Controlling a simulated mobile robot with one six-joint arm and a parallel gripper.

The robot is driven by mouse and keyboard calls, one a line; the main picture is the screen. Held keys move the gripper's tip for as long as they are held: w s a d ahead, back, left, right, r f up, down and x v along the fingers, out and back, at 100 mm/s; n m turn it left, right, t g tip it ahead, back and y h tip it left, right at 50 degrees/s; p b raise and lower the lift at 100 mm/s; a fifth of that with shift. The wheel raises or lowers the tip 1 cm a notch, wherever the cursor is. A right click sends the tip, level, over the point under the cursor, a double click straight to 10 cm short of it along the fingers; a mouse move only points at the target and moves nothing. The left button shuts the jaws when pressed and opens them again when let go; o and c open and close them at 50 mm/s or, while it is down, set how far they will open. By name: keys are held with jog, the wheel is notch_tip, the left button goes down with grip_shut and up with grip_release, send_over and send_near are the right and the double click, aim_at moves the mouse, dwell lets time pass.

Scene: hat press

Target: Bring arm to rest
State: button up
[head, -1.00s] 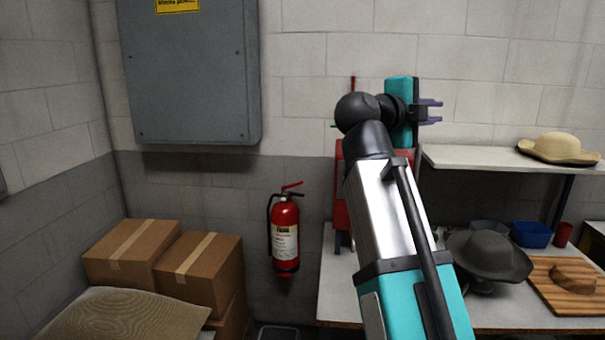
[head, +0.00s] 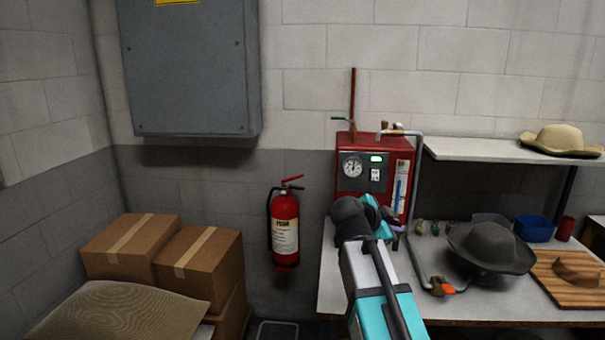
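My arm comes up from the bottom edge of the head view, with white and teal links and a black joint. My gripper (head: 398,232) is at the arm's far end, low in front of the red boiler. Only a small purple-tinted part of its fingers shows beside the teal wrist, so its opening cannot be made out. No object shows in it.
A red boiler (head: 374,147) with a gauge stands on the white table (head: 340,292). A grey hat (head: 490,248), a wooden board (head: 560,288) and a blue bin (head: 533,229) are to the right. A straw hat (head: 560,140) sits on the shelf (head: 470,150). A fire extinguisher (head: 285,228) and boxes (head: 198,262) are left.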

jog(key=s+a+f+n+g+y+b, duration=0.1)
jog(key=s+f+n+g+b, duration=0.3)
jog(key=f, duration=1.2)
jog(key=s+a+f+n+g+y+p, duration=0.1)
jog(key=s+f+n+y, duration=0.3)
jog(key=f, duration=1.2)
jog(key=s+a+f+n+g+h+b, duration=0.15)
jog(key=s+f, duration=0.45)
jog(key=f, duration=1)
jog(key=s+a+f+n+g+y+b, duration=0.2)
jog(key=s+f+n+g, duration=0.1)
jog(key=s+f, duration=1.1)
jog(key=s+a+f+n+g+y+b, duration=0.2)
jog(key=s+a+f+n+g+y, duration=0.1)
jog(key=s+f, duration=1.1)
jog(key=s+n+g, duration=0.1)
jog(key=s, duration=0.3)
jog(key=shift+b, duration=0.4)
